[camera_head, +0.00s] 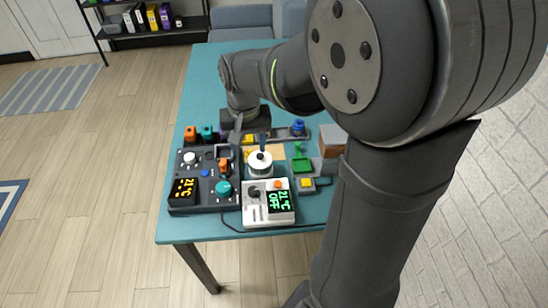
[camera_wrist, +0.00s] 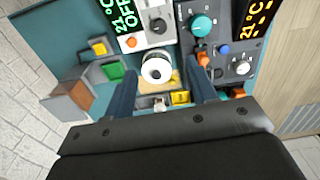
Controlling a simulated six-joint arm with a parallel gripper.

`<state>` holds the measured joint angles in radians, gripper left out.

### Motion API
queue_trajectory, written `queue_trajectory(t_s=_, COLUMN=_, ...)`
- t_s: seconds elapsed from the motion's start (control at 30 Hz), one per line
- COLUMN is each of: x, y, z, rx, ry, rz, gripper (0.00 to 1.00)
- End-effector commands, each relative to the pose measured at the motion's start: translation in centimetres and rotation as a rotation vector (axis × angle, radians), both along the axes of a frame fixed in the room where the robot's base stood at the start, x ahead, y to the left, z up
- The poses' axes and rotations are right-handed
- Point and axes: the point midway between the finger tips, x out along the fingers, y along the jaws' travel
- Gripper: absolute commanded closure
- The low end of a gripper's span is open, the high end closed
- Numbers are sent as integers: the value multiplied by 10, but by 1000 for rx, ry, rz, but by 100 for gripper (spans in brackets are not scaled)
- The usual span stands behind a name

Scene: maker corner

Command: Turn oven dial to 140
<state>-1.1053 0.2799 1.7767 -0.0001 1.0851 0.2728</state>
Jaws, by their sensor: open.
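Two control units show temperatures, and no label readable here tells which is the oven. The white unit (camera_head: 256,217) has a black dial (camera_head: 254,192) and a green display (camera_head: 280,201) reading 21°C OFF. The dark panel (camera_head: 212,207) has a teal dial (camera_head: 223,188), a white knob (camera_head: 190,157) and an orange display (camera_head: 184,189) reading 21°C. In the wrist view the black dial (camera_wrist: 157,26) and teal dial (camera_wrist: 201,25) lie beyond my fingertips. My gripper (camera_wrist: 165,76) is open and empty, above the table, apart from both dials.
A white round object with a dark centre (camera_wrist: 156,68) shows between my fingers in the wrist view. The teal table (camera_head: 205,68) is bare at the back.

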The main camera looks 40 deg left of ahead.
Motion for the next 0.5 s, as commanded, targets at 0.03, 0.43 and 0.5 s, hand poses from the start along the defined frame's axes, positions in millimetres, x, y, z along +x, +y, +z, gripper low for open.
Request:
queue_trajectory(t_s=0.03, x=0, y=0, z=-1, rx=-1, ry=1, rz=46, gripper=48)
queue_trajectory(t_s=0.43, x=0, y=0, z=-8, rx=0, ry=0, rz=835, gripper=48)
queue_trajectory(t_s=0.5, x=0, y=0, z=-9, rx=0, ry=0, rz=984, gripper=48)
